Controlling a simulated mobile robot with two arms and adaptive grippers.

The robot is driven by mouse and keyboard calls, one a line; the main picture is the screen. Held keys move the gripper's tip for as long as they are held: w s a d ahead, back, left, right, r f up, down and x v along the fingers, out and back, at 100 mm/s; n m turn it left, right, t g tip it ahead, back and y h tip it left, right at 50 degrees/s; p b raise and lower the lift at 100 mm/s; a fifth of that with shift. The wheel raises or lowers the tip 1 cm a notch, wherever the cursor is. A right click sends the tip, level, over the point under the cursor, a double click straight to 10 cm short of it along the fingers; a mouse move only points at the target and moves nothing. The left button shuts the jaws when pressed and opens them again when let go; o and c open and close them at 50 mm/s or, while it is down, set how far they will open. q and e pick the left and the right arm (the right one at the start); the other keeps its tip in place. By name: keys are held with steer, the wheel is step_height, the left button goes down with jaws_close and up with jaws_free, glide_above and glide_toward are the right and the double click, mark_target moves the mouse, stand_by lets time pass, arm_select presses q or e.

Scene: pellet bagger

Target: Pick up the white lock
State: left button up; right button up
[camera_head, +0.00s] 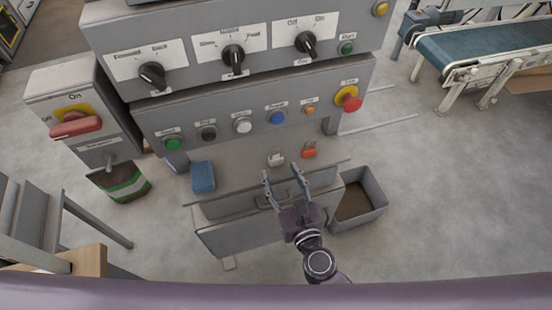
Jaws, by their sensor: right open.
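The white lock (276,159) is a small pale padlock on the grey shelf below the button panel. An orange-red lock (309,150) lies a little to its right. My right gripper (283,178) is open and empty, with its two fingers spread and pointing at the shelf. The white lock is just beyond the fingertips, roughly between them in the picture. I cannot tell how high the gripper is above the shelf. My left gripper is not in view.
A blue block-like item (202,177) sits on the shelf's left. The button panel (190,117) overhangs the shelf at the back. A grey open bin (373,199) stands at the right of the cabinet. A conveyor (480,45) is far right; floor between is clear.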

mark_target(277, 161)
steer(key=x, duration=0.3)
steer(key=p+x, duration=0.1)
steer(key=x, duration=0.2)
steer(key=shift+w+d, duration=0.1)
steer(key=shift+w, duration=0.35)
steer(key=shift+r, duration=0.1)
steer(key=shift+c, duration=0.2)
steer(key=c, duration=1.2)
steer(key=shift+c, duration=0.2)
